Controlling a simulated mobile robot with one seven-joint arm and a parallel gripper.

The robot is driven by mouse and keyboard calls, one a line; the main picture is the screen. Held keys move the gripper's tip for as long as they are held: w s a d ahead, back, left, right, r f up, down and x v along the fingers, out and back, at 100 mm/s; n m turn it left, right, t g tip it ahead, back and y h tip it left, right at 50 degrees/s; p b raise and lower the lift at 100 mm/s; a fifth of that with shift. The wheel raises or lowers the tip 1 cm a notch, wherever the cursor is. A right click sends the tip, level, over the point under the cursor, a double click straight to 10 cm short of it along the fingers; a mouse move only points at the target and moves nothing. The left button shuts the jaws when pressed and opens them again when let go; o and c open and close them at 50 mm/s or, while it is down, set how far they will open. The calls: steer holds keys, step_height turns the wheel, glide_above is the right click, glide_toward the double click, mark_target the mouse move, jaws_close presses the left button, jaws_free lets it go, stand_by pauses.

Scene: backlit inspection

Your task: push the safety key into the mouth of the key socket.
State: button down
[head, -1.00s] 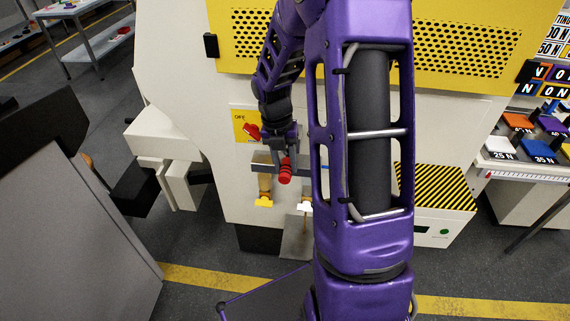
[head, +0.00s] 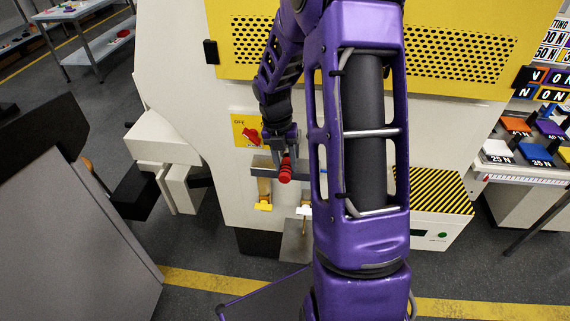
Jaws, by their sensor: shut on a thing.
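A red ribbed piece (head: 285,171), which I take to be the safety key, hangs below my gripper (head: 285,156). My gripper is shut on it, with the fingers at its upper end. It is in front of a grey rail (head: 262,166) on the pale machine front, and I cannot tell whether it touches the rail. The key socket's mouth cannot be made out; it may be behind the gripper or my arm.
A yellow OFF plate with a red switch knob (head: 251,136) is just left above my gripper. A yellow tag (head: 263,206) and a white tag (head: 304,209) hang below the rail. A hazard-striped box (head: 432,190) stands at right. My purple arm hides the middle.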

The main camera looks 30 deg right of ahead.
steer(key=shift+w+d+p, duration=0.35)
steer(key=shift+w+d, duration=0.15)
steer(key=shift+w, duration=0.2)
steer(key=shift+c, duration=2.2)
jaws_free()
